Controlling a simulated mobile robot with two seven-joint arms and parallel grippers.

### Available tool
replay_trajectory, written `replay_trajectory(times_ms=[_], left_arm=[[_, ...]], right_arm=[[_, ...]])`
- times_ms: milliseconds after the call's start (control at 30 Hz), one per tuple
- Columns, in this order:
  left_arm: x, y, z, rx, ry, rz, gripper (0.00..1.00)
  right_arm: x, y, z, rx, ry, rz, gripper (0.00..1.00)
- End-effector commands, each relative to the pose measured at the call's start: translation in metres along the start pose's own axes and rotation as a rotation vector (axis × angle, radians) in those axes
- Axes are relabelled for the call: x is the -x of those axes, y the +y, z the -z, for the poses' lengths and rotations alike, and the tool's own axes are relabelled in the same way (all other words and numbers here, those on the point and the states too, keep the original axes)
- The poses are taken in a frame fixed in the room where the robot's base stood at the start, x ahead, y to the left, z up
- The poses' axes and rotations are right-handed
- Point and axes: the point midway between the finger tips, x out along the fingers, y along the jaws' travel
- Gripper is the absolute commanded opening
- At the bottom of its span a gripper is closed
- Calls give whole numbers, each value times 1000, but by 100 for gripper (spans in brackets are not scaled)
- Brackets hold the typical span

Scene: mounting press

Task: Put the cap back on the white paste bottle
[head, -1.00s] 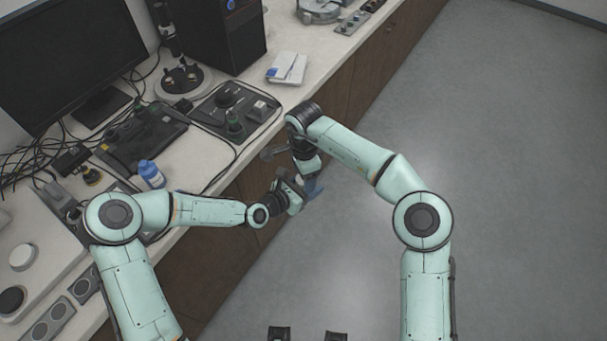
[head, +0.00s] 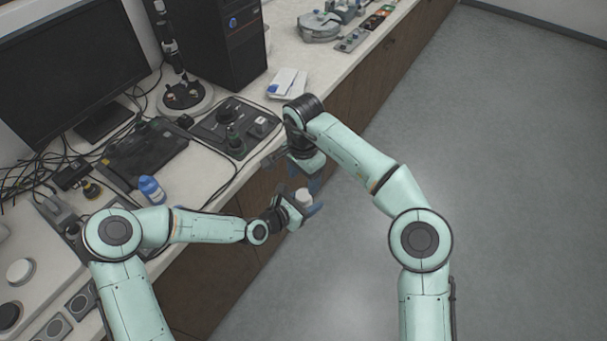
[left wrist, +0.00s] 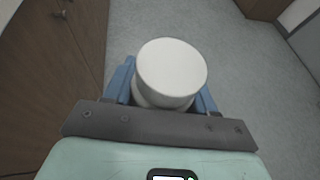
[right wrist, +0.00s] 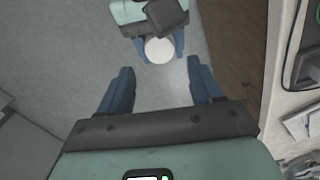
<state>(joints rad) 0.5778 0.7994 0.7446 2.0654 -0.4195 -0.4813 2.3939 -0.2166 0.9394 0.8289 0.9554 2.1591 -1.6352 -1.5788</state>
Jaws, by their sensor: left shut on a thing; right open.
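My left gripper (left wrist: 168,85) is shut on the white paste bottle (left wrist: 165,100), with a blue finger on either side. The bottle is held off the bench, over the floor; it also shows in the head view (head: 304,195). A smooth, round white top (left wrist: 172,66) covers its upper end and looks like the cap, sitting level with no gap that I can see. My right gripper (right wrist: 160,68) is open and empty. Its fingers point toward the white top, which lies beyond the fingertips in the right wrist view (right wrist: 159,49). The bottle's lower part is hidden.
The bench (head: 215,172) runs along the left with wooden cabinet fronts (head: 222,265) below. Open floor (head: 480,180) lies to the right.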

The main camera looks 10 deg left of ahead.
Motion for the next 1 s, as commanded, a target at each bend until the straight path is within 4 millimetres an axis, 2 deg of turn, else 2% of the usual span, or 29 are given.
replay_trajectory(times_ms=[100,233,633,767,1000], left_arm=[[0,0,-1,-1,-1,0,0],[0,0,-1,-1,-1,0,0],[0,0,-1,-1,-1,0,0],[0,0,-1,-1,-1,0,0],[0,0,-1,-1,-1,0,0]], right_arm=[[9,0,0,135,1,2,65],[14,0,0,221,0,1,65],[12,0,0,239,-1,0,65],[0,1,0,238,-1,-2,65],[-38,1,0,237,-2,-3,65]])
